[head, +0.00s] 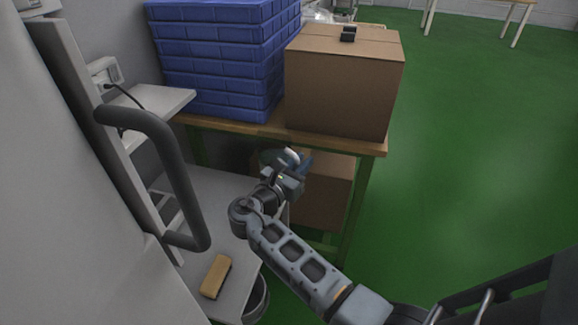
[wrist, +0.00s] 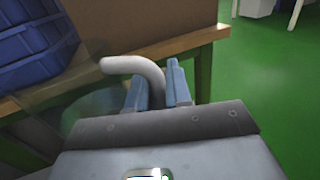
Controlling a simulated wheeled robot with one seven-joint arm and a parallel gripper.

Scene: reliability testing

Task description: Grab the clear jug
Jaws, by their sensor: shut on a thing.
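The clear jug (wrist: 85,112) shows faintly at the left of the wrist view as a see-through body, with a pale curved handle (wrist: 128,64). My gripper (wrist: 157,84) is shut on this handle, with one blue finger on each side of it. In the head view the jug (head: 270,157) is a small glassy shape beyond my gripper (head: 300,163), mostly hidden by it. The jug is in front of the wooden table's edge. I cannot tell whether its base touches anything.
A wooden table (head: 372,146) carries a stack of blue crates (head: 215,60) and a cardboard box (head: 345,85). Another box (head: 325,195) sits below. A brush (head: 215,276) lies on a grey surface (head: 205,185) at left.

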